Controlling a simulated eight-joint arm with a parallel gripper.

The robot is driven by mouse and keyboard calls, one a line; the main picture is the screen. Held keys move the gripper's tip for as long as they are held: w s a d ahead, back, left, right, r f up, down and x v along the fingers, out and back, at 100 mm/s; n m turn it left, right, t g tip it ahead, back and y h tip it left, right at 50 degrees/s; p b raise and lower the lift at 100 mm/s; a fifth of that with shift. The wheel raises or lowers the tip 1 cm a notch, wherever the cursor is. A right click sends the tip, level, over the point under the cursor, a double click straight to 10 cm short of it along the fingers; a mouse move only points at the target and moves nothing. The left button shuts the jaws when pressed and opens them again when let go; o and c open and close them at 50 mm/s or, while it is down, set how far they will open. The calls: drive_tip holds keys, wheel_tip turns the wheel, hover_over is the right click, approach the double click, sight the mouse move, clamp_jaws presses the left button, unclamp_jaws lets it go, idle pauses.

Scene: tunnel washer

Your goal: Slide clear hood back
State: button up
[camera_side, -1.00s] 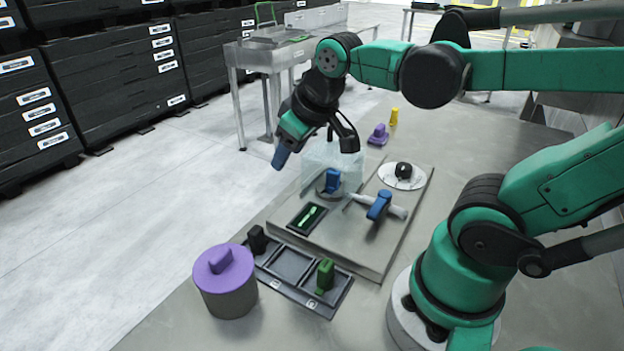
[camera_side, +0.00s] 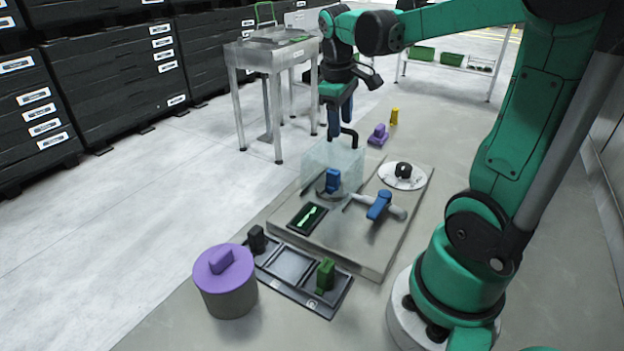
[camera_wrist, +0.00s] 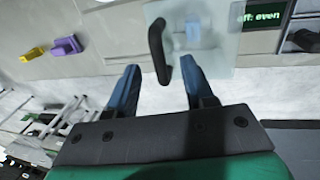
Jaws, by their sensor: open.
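The clear hood (camera_side: 322,158) is a see-through box on the back left of the grey metal plate, standing over a blue-handled part (camera_side: 333,180). Its black bar handle (camera_side: 352,132) sticks up at the hood's far side. In the wrist view the hood (camera_wrist: 215,55) and its dark handle (camera_wrist: 157,50) are near my fingertips. My gripper (camera_wrist: 158,72) has two blue fingers spread apart. The handle's lower end lies across the gap between the fingertips, and no finger is seen closed on it. In the side view my gripper (camera_side: 337,128) points down just above the hood.
On the plate (camera_side: 340,248) are a small display (camera_side: 307,217), a blue-handled valve (camera_side: 379,205) and a white disc (camera_side: 388,181) with a black knob. A purple-lidded pot (camera_side: 224,285) and tray (camera_side: 290,268) stand in front. Purple (camera_side: 378,135) and yellow (camera_side: 394,117) pieces stand behind.

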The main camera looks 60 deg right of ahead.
drive_tip(key=shift+f, duration=0.15)
clamp_jaws()
idle(1.4)
